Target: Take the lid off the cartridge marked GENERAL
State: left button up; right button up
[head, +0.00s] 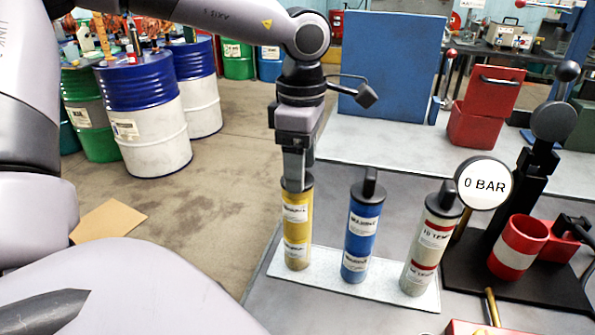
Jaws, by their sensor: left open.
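Three cartridges stand upright in a row: a yellow one (297,232), a blue one (361,236) and a pale grey one with red bands (430,245). Their label print is too small to read surely; the grey one seems to say HI TEMP. The blue and grey ones have dark lids with an upright tab. My left gripper (297,182) points straight down at the top of the yellow cartridge, its open fingers at the dark lid. The fingers hide most of that lid, so I cannot tell whether they touch it. My right gripper is not in view.
The cartridges stand on a pale mat (325,285) on a grey table. At right are a round gauge (484,185) reading 0 BAR and a red-and-white cup (518,247) on a black base. A blue panel (388,70) and red box (487,105) stand behind. Drums (150,110) are at left.

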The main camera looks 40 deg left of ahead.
pick_arm(q)
jog(key=c, duration=1)
jog(key=shift+c, duration=0.2)
notch_tip(320, 180, up, 20)
jog(key=shift+p, duration=0.35)
